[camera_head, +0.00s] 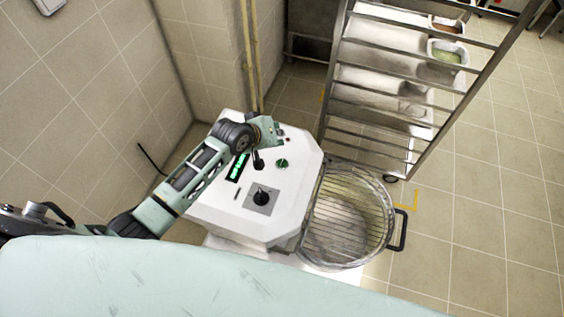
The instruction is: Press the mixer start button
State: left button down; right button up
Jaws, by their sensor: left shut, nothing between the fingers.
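The white mixer (222,206) stands in the middle, its sloped control panel facing up. On the panel are a green-lit display (238,167), a black rotary knob (262,197) on a grey plate, a round green control (282,163) and small buttons (287,139) near the far edge. Which one is the start button I cannot tell for sure. My left gripper (258,161) is shut and empty, over the panel between the display and the green control. Whether it touches the panel I cannot tell. My left arm hides part of the panel's left side. My right gripper is not in view.
A wire guard over the metal bowl (385,222) is at the mixer's right. A wheeled steel rack (440,137) with trays and food containers stands behind it. Tiled walls close in the left and back. The floor at right is clear.

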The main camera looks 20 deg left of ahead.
pick_arm(q)
jog(key=b, duration=0.8)
send_over(278, 161)
jog(key=f, duration=0.7)
jog(key=shift+w+f, duration=0.35)
jog(key=shift+w, duration=0.05)
jog(key=shift+f+b, duration=0.3)
jog(key=shift+f, duration=0.2)
jog(key=shift+f, duration=0.2)
jog(key=shift+f, duration=0.25)
